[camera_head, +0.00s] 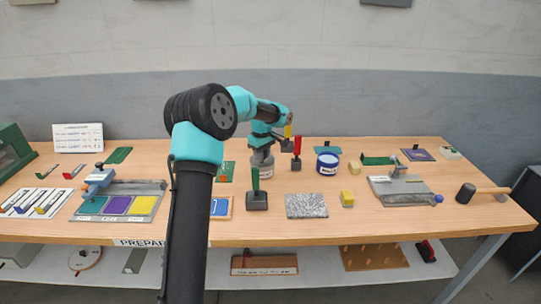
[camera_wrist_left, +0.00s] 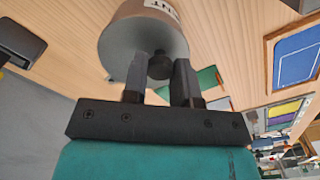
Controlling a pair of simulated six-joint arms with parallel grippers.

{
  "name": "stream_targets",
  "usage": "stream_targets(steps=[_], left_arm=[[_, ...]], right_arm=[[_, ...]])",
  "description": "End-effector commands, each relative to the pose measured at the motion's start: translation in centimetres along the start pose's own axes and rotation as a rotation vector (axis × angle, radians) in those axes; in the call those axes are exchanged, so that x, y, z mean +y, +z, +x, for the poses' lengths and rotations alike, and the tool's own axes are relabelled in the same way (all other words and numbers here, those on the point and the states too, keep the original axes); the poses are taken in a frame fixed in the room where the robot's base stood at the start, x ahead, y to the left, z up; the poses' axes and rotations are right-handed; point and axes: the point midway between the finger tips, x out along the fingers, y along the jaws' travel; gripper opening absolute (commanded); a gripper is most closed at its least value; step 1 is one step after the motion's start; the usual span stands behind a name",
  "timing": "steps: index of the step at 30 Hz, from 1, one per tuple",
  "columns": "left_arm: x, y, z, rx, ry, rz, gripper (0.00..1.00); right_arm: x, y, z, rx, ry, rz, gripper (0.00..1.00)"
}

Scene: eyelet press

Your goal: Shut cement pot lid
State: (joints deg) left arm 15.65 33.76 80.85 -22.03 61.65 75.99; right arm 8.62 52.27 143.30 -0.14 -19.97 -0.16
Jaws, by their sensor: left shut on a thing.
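The cement pot (camera_head: 262,171) stands on the bench near the middle, below my left gripper in the head view. In the wrist view its brown side with a white label (camera_wrist_left: 162,8) shows behind the round grey lid (camera_wrist_left: 125,45). The lid covers the pot's mouth in this view; I cannot tell whether it is fully seated. My left gripper (camera_wrist_left: 160,72) is shut on the lid's dark knob, with one finger on each side. My right gripper is not in view.
A blue-and-white pot (camera_head: 327,163) and a red-handled tool (camera_head: 296,154) stand right of the cement pot. A green-handled block (camera_head: 257,199) and a speckled slab (camera_head: 306,205) lie in front. A mallet (camera_head: 478,192) lies at the right. Bare wood shows between them.

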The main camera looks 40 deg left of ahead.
Motion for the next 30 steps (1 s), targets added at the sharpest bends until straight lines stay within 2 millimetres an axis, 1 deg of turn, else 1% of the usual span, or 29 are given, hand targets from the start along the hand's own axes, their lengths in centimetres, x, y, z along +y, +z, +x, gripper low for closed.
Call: stream_targets(steps=[5,6,13,14,23,26,30], left_arm=[[0.1,0.0,-0.1,0.001,0.002,0.001,0.00],[0.1,0.0,-0.1,0.001,0.002,0.001,0.29],[0.1,0.0,0.0,0.001,0.001,0.001,0.51],[0.1,0.1,0.0,0.001,0.001,0.001,0.52],[0.1,0.1,-0.3,0.001,0.001,0.001,0.52],[0.1,0.0,-0.9,0.001,0.002,0.001,0.52],[0.1,0.0,-2.7,0.002,0.003,0.001,0.52]], right_arm=[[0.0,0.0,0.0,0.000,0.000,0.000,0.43],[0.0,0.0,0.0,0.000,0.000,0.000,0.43],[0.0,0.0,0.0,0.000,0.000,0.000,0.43],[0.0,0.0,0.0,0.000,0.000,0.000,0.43],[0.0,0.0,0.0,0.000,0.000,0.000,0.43],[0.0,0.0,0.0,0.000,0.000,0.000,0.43],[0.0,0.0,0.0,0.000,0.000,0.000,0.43]])
